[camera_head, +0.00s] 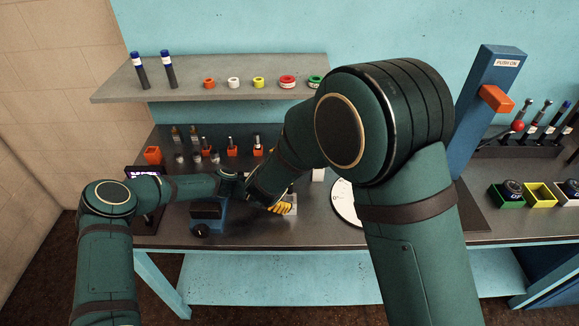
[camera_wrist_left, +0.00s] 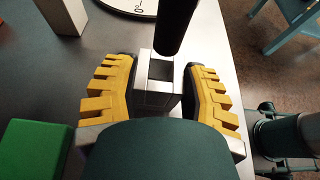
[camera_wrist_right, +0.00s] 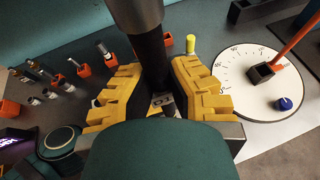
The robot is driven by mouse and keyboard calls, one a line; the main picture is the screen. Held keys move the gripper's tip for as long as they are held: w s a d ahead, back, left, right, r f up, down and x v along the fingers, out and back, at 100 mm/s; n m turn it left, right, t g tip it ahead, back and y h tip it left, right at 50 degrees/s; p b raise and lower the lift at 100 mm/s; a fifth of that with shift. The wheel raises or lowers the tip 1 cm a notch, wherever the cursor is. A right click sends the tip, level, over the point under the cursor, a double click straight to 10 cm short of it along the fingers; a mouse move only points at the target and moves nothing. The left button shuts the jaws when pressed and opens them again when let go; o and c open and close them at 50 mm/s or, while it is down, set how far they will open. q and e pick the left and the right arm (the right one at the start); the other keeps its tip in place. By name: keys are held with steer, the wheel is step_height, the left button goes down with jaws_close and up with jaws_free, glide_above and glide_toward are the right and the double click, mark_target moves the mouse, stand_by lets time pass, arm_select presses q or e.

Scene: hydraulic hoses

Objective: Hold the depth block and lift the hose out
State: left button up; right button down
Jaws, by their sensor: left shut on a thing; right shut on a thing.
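The depth block is a small grey metal block with a square opening (camera_wrist_left: 157,98). My left gripper (camera_wrist_left: 157,90) is shut on it just above the bench; its yellow fingers (camera_head: 280,208) also show in the head view. The black hose (camera_wrist_left: 176,22) stands over the block in the left wrist view. My right gripper (camera_wrist_right: 156,92) is shut on the hose (camera_wrist_right: 154,58), which has a grey metal fitting at the near end. The right fingers are hidden in the head view.
A blue device (camera_head: 208,212) stands at the left. Orange holders (camera_head: 232,151) stand behind, under a grey shelf (camera_head: 200,92). A blue post (camera_head: 485,110) stands at the right.

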steer(key=shift+r, duration=1.7)
arm_select(q)
steer(key=o, duration=1.2)
steer(key=v, duration=1.2)
steer(key=shift+f, duration=0.1)
